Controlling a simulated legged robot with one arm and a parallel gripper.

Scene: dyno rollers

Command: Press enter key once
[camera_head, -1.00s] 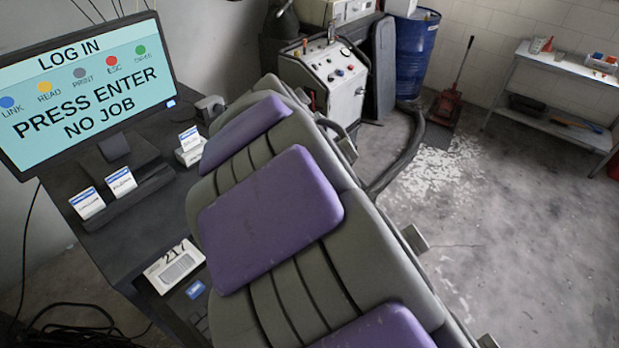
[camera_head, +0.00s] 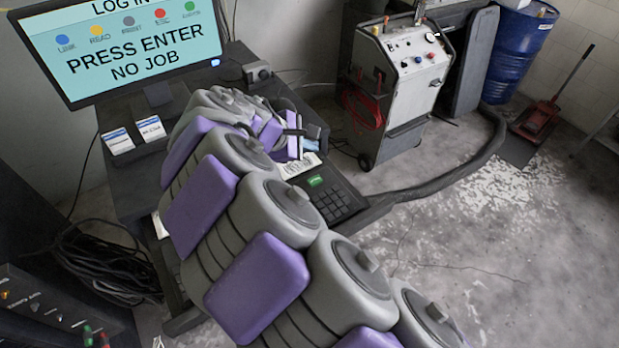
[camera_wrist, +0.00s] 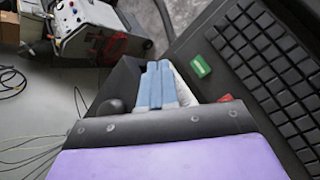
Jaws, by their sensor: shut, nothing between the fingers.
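A dark keyboard (camera_head: 335,198) lies on the desk in the head view, partly hidden behind my arm. In the wrist view the keyboard (camera_wrist: 268,60) fills the upper right with rows of black keys. I cannot tell which key is enter. My gripper (camera_head: 308,147) is at the far end of my arm, near the keyboard's far side. In the wrist view my gripper's light-blue fingers (camera_wrist: 158,82) are shut and empty, to the left of the keys. The monitor (camera_head: 130,50) reads "PRESS ENTER" and "NO JOB".
A small green piece (camera_wrist: 201,66) lies beside the keys, and a red piece (camera_wrist: 226,98) shows near my gripper. White cards (camera_head: 135,133) stand on the desk below the monitor. A wheeled machine (camera_head: 400,85) stands beyond the desk. Cables (camera_head: 105,260) lie at left.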

